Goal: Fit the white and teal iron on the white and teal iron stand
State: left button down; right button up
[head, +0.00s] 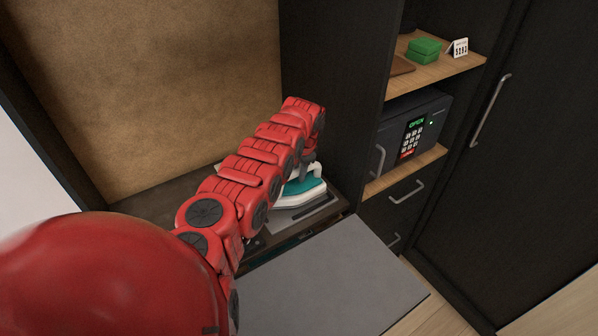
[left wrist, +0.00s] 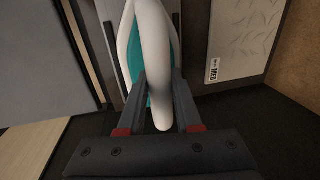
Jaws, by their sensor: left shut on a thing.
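The white and teal iron (head: 303,187) is in the dark cabinet recess in the head view, partly hidden behind my left arm. Its teal top and white lower edge show. In the left wrist view, the iron (left wrist: 153,55) has its white handle between the fingers of my left gripper (left wrist: 160,88), which is shut on it. In the head view my arm hides the gripper. A grey surface shows just below the iron; I cannot tell whether it is part of the stand, or whether the iron touches it. My right gripper is not in view.
A flat grey panel (head: 325,280) juts out in front of the recess. To the right are a dark safe (head: 412,127) reading OPEN, a shelf with a green box (head: 424,50), a small white card (head: 459,47), and handled drawers. A pale labelled plate (left wrist: 238,40) shows in the wrist view.

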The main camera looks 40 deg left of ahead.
aim_at(299, 186)
pick_arm(q)
jog(key=shift+f+b, duration=1.15)
jog(key=shift+f, duration=0.35)
dwell(1.2)
jog(key=c, duration=0.5)
grip_release()
jog(key=shift+s+d+r+b, duration=0.25)
jog(key=shift+d+r+b, duration=0.4)
jog(key=shift+r, duration=2.2)
jog(key=shift+s+d+r+b, duration=0.3)
jog(key=shift+r+b, duration=0.55)
jog(key=shift+r, duration=1.95)
jog(key=shift+s+d+r+b, duration=0.15)
jog(key=shift+d+r+b, duration=0.55)
jog(key=shift+r, duration=2.15)
